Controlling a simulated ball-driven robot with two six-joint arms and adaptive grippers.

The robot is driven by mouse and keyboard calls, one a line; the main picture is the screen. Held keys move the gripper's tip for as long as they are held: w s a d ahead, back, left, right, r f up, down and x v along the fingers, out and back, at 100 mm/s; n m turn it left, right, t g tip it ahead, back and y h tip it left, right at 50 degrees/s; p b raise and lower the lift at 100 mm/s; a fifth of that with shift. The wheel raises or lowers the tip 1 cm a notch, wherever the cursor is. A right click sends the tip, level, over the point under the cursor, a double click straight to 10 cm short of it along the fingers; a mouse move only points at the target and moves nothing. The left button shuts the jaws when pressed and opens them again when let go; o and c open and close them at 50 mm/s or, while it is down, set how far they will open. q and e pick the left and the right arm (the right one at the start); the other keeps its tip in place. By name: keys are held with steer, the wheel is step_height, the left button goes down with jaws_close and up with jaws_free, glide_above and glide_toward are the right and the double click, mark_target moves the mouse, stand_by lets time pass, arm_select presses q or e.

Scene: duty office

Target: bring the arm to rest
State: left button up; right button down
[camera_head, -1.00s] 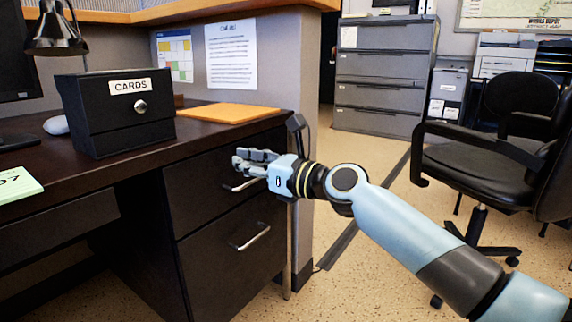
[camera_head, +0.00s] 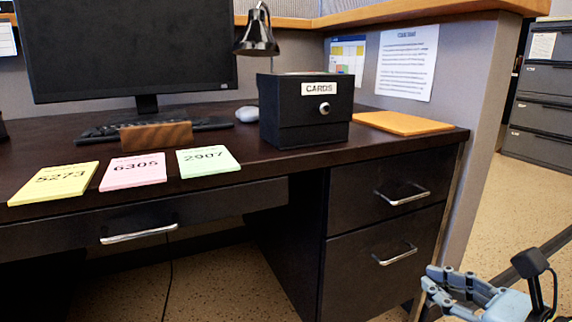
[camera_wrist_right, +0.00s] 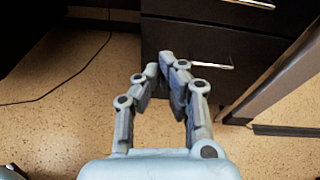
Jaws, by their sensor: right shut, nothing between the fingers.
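My right gripper (camera_head: 432,284) is low at the bottom right of the head view, below and to the right of the desk's lower drawer. In the right wrist view its fingertips (camera_wrist_right: 168,62) meet, and it is shut and empty. It appears apart from the drawer front behind it. Most of my right arm is out of the head view.
The dark desk (camera_head: 230,166) has an upper drawer (camera_head: 385,180) and a lower drawer (camera_head: 385,262), both closed. On it stand a black CARDS box (camera_head: 290,134), a lamp (camera_head: 257,38), a monitor (camera_head: 130,50), an orange folder (camera_head: 405,123) and coloured notes (camera_head: 133,171). Floor (camera_head: 505,215) is open at right.

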steer(key=s+a+f+n+g, duration=0.4)
steer(key=s+f+n+g, duration=0.1)
steer(key=s+f+n, duration=0.55)
arm_select(q)
steer(key=s+a+f+p, duration=0.2)
steer(key=s+f+p, duration=0.5)
steer(key=p, duration=0.5)
arm_select(e)
steer(key=s+d+f+n+g+h, duration=0.45)
steer(key=s+f+n, duration=0.25)
steer(key=s+n, duration=0.35)
steer(key=s+d+f+n+g+h, duration=0.3)
steer(key=s+d+f+n, duration=0.2)
steer(key=s+f+n, duration=0.5)
arm_select(q)
steer(key=s+a+f+g+p, duration=0.1)
steer(key=s+p, duration=0.6)
steer(key=s, duration=0.6)
steer(key=shift+a+p, duration=0.15)
steer(key=shift+p, duration=0.25)
arm_select(e)
steer(key=s+d+r+m+g, duration=0.1)
steer(key=s, duration=1.4)
steer(key=shift+s+r, duration=0.2)
steer(key=shift+r, duration=0.15)
arm_select(q)
steer(key=shift+w, duration=0.1)
